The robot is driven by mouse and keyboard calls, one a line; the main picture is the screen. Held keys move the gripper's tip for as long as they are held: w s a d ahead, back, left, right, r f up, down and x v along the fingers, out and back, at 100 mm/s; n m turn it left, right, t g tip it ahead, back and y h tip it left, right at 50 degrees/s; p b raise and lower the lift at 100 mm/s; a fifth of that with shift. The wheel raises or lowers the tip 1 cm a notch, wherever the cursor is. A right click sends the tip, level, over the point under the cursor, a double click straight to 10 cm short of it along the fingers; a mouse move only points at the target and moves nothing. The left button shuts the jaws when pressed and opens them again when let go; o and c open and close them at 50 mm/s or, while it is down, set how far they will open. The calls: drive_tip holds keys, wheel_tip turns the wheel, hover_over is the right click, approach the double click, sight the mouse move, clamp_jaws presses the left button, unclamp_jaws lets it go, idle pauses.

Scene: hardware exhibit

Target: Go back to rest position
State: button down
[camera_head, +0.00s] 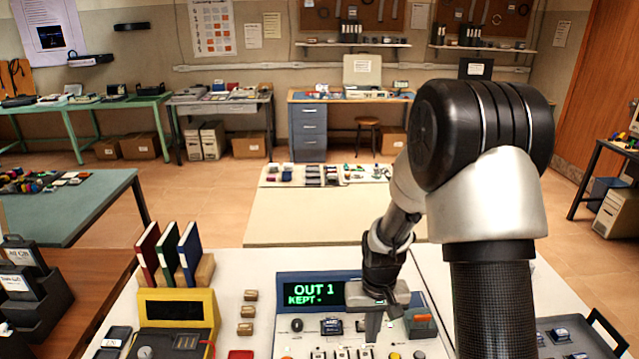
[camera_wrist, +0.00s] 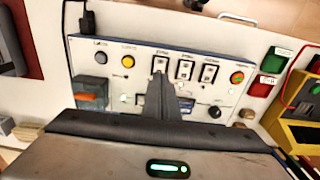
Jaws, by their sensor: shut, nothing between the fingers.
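My gripper (camera_head: 372,322) is over the right part of a blue and white control panel (camera_head: 290,329) on the white table. Its fingers are together with nothing between them. In the wrist view the shut fingers (camera_wrist: 161,88) point at the panel's row of white switches (camera_wrist: 186,70). I cannot tell whether the fingertips touch the panel. The panel's dark display (camera_head: 311,295) reads "OUT 1" and "KEPT" in green. My arm hides part of the panel's right side and the table behind it.
A yellow device (camera_head: 205,304) stands left of the panel, with red, green and blue books (camera_head: 165,255) behind it. Small wooden blocks (camera_head: 247,311) lie between them. A dark tray (camera_head: 585,333) is at right. A cream table (camera_head: 300,215) behind has a bare near part.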

drive_tip(key=s+r+t, duration=0.1)
drive_tip(key=s+r, duration=0.2)
drive_tip(key=r, duration=0.7)
drive_tip(key=s+r+t, duration=0.2)
drive_tip(key=s+r, duration=0.1)
drive_tip(key=r, duration=0.7)
drive_tip(key=s+r+t, duration=0.2)
drive_tip(key=s+r, duration=0.7)
drive_tip(key=s, duration=0.3)
drive_tip(key=shift+s+r, duration=0.25)
